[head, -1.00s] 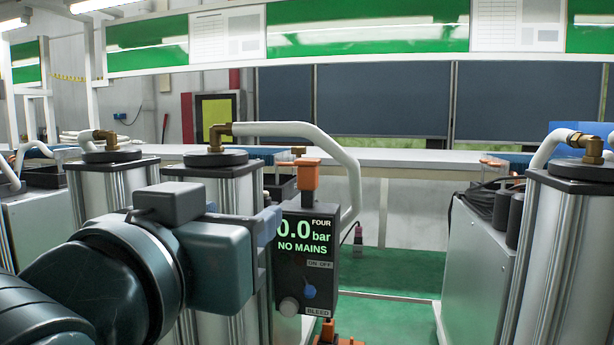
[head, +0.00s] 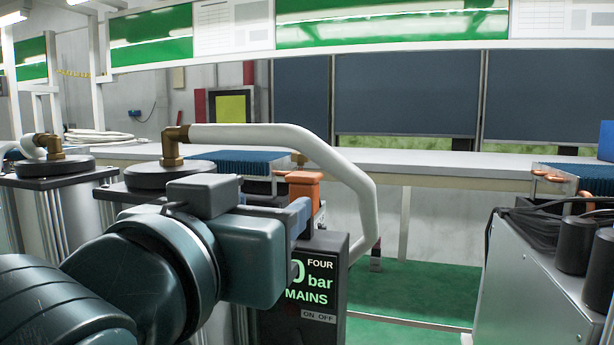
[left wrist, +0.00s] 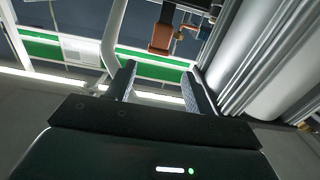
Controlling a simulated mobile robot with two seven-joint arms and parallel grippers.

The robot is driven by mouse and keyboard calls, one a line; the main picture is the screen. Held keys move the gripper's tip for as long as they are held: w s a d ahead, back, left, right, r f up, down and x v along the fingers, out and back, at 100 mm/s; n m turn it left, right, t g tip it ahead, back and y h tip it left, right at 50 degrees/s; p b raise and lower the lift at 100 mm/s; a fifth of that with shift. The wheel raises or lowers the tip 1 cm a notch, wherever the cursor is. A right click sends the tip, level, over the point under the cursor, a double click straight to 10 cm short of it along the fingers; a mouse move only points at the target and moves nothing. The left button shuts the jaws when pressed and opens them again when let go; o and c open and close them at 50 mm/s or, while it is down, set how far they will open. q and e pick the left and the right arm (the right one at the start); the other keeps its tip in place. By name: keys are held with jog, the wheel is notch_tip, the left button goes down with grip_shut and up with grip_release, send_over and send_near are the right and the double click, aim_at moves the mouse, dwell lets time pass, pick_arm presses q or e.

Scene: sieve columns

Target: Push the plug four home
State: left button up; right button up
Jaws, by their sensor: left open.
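The orange plug (head: 304,179) of unit four stands upright at the top of the dark box marked FOUR (head: 325,250). Its lower part is hidden behind my left gripper, so I cannot tell how deep it sits. The box's green display is partly covered; "bar" and "MAINS" show. My left gripper (head: 300,212) is open at the height of the box's top, in front of the plug. In the left wrist view the orange plug (left wrist: 161,38) lies beyond the open, empty fingers (left wrist: 158,80), with a visible gap. My right gripper is not in view.
A white hose (head: 325,152) arches from a brass elbow on the column behind my arm and down past the box's right side. A grey cabinet (head: 530,275) with black cylinders stands at right. A long bench (head: 420,165) runs behind. Green floor is clear between.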

aim_at(300, 185)
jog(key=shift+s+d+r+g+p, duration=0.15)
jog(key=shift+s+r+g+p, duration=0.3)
jog(key=shift+p, duration=0.8)
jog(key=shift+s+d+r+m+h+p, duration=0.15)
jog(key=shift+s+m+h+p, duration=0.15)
jog(key=shift+p, duration=0.4)
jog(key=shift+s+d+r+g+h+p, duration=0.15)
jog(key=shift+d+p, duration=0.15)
jog(key=shift+p, duration=0.35)
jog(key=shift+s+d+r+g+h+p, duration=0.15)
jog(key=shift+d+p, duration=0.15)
jog(key=shift+p, duration=0.3)
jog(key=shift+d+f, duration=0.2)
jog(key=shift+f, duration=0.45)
pick_arm(q)
jog(key=x, duration=1.1)
jog(key=shift+w+p, duration=0.25)
jog(key=shift+p, duration=0.15)
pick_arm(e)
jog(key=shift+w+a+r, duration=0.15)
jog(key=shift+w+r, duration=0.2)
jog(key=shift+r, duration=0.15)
pick_arm(q)
jog(key=shift+w+d, duration=0.25)
jog(key=shift+w, duration=0.3)
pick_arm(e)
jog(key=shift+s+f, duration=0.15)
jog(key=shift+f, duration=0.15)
pick_arm(q)
jog(key=shift+c, duration=0.4)
